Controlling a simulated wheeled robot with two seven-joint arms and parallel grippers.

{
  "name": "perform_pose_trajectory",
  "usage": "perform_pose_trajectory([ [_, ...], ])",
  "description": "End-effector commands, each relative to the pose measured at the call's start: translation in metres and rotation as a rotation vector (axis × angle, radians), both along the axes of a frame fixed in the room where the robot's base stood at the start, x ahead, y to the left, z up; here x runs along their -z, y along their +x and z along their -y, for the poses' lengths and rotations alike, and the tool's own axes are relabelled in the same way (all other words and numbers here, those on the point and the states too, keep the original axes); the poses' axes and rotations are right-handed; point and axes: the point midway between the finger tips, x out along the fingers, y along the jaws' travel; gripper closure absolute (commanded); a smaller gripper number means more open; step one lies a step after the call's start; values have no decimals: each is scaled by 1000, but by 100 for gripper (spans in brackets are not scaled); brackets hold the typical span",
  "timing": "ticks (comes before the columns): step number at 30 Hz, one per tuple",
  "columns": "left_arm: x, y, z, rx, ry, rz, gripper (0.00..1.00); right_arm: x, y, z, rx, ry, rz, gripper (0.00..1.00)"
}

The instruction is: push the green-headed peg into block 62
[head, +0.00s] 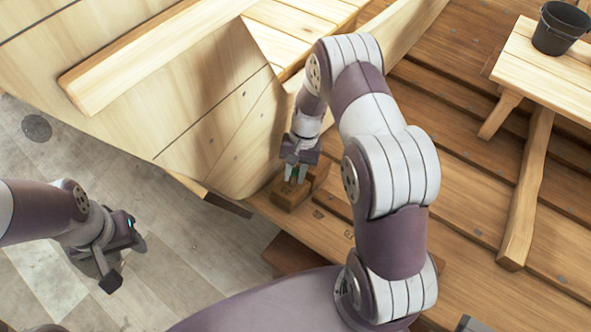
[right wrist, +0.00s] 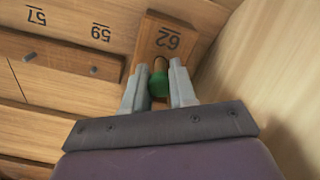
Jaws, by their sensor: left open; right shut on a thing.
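Block 62 (right wrist: 185,32) is a wooden block with its number on top, upside down in the right wrist view; in the head view the block (head: 287,193) sits beside the hull planking. The green-headed peg (right wrist: 159,84) is between the fingers of my right gripper (right wrist: 159,88), which is shut on it. The peg's wooden shaft shows just past the green head, at the block; how deep it sits is hard to tell. In the head view my right gripper (head: 296,172) points down over the block. My left gripper (head: 122,268) is open and empty over the floor at the left.
Marks 59 (right wrist: 101,33) and 57 (right wrist: 36,15) are on the wood beside block 62. A strip with small pegs (right wrist: 70,60) lies below them. The hull side (head: 215,110) rises close to my right gripper. A bench with a black bucket (head: 561,28) stands at the upper right.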

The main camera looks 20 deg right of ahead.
Motion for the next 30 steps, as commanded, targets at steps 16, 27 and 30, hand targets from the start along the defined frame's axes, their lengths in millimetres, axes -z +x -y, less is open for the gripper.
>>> perform_pose_trajectory([
  [16, 5, 0, 0, 0, 0, 0, 57, 9, -2, -3, 0, 1, -1, 51],
  [27, 1, 0, 0, 0, 0, 0, 57, 4, -1, -2, 0, 0, 0, 44],
  [30, -10, 0, 0, 0, 0, 0, 57, -9, 1, 1, 0, -1, 1, 44],
])
